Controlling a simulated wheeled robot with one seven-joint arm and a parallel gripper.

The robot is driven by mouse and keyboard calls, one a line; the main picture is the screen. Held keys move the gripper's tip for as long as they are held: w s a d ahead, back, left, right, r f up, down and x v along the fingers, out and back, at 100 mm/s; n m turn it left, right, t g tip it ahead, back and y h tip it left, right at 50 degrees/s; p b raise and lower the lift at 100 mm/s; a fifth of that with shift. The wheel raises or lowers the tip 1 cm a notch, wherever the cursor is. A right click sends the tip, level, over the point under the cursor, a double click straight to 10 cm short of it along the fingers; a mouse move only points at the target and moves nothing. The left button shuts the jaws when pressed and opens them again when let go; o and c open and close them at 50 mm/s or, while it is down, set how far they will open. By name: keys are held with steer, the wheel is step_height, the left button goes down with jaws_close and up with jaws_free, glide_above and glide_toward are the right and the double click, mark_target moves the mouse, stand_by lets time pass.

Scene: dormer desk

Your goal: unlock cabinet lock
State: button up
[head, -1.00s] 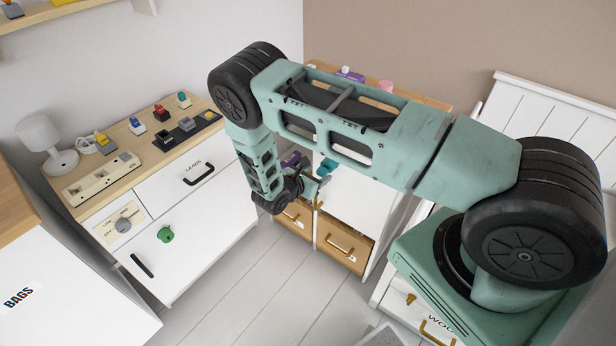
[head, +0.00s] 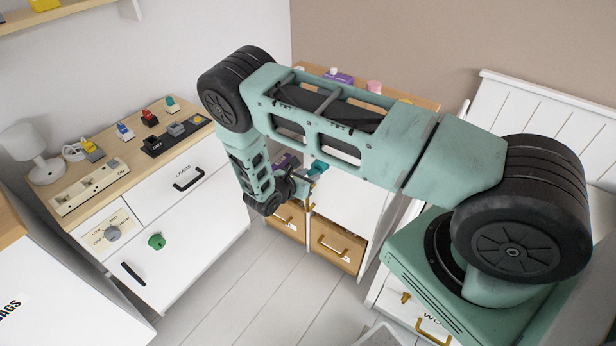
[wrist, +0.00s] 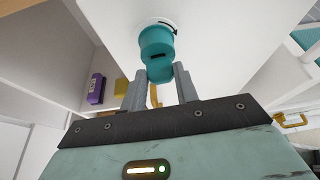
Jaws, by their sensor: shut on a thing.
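The teal lock piece (wrist: 157,42) sticks out of the round white plate on the white cabinet door (wrist: 220,25) in the wrist view. It also shows in the head view (head: 318,167), partly behind my arm. My gripper (wrist: 160,88) is at its near end, with the grey fingers closed on its darker lower part. The slot or mark on the lock is too small to read.
A purple box (wrist: 96,89) and a yellow item (wrist: 121,87) sit on an open shelf left of the lock. Below are wooden drawers with brass handles (head: 332,243). Floor between is clear.

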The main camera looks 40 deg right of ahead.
steer(key=n+g+b, duration=0.1)
steer(key=n+h+b, duration=0.1)
steer(key=n, duration=0.1)
steer(key=shift+w+a+f+g+b, duration=0.1)
steer(key=shift+w+f+g+b, duration=0.1)
steer(key=shift+g+b, duration=0.2)
steer(key=shift+r+n, duration=0.15)
steer(key=shift+n, duration=0.15)
